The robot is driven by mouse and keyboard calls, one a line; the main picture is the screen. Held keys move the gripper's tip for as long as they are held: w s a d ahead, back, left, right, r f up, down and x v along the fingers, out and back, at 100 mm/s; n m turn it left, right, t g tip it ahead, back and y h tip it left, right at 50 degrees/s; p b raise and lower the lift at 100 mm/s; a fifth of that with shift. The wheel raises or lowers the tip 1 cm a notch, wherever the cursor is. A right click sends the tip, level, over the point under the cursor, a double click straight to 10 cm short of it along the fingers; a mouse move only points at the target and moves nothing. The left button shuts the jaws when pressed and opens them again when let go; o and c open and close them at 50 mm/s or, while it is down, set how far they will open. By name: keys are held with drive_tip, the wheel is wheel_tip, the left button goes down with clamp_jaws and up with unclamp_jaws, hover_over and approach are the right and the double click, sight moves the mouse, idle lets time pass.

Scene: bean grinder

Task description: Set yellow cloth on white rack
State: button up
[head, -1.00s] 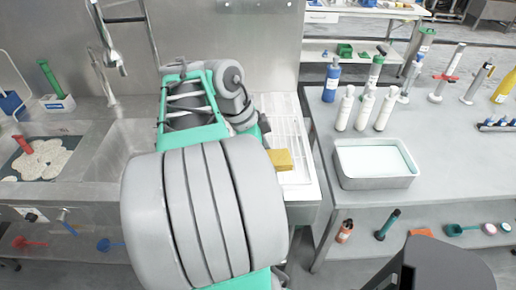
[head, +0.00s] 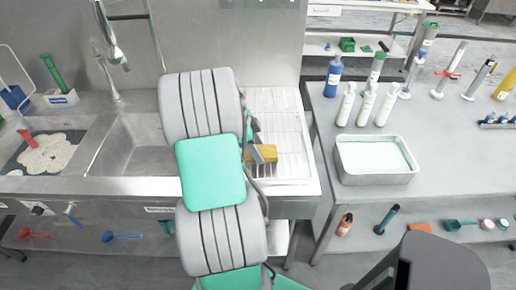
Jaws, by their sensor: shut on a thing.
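The yellow cloth (head: 266,153), a small folded block, is at the white rack (head: 292,122) on the drainboard right of the sink. My gripper (head: 254,150) is mostly hidden behind my arm; the small part that shows is shut on the cloth's left side. The cloth is over the rack's left part and looks slightly tilted. I cannot tell whether it touches the rack. The rack's left edge is hidden by my arm.
The sink basin (head: 140,145) lies left of my arm. On the right table, white bottles (head: 366,104), a blue bottle (head: 332,77) and a metal tray (head: 375,160) stand close to the rack. The rack's right part is clear.

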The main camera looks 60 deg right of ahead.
drive_tip(key=shift+f+b, duration=0.3)
drive_tip(key=shift+f, duration=0.1)
drive_tip(key=o, duration=1.5)
drive_tip(key=shift+r, duration=0.15)
drive_tip(key=v, duration=1.2)
drive_tip(key=w+a+r+n+t+h, duration=0.1)
drive_tip(key=w+a+r+n+t, duration=0.2)
drive_tip(key=w+a+n, duration=0.75)
drive_tip(key=s+a+f+n+t+y, duration=0.1)
drive_tip(key=a+n, duration=0.5)
drive_tip(key=a, duration=0.4)
drive_tip(key=a+f+n+t+y, duration=0.1)
drive_tip(key=a+n+t, duration=0.1)
drive_tip(key=a+n, duration=0.5)
drive_tip(key=s+a+f+n+t+y+p, duration=0.1)
drive_tip(key=a+n, duration=0.6)
drive_tip(key=a, duration=0.6)
drive_tip(key=shift+s+a+f+n+t, duration=0.2)
drive_tip(key=shift+s+a+n+t, duration=0.05)
drive_tip(key=shift+s+a+t, duration=0.1)
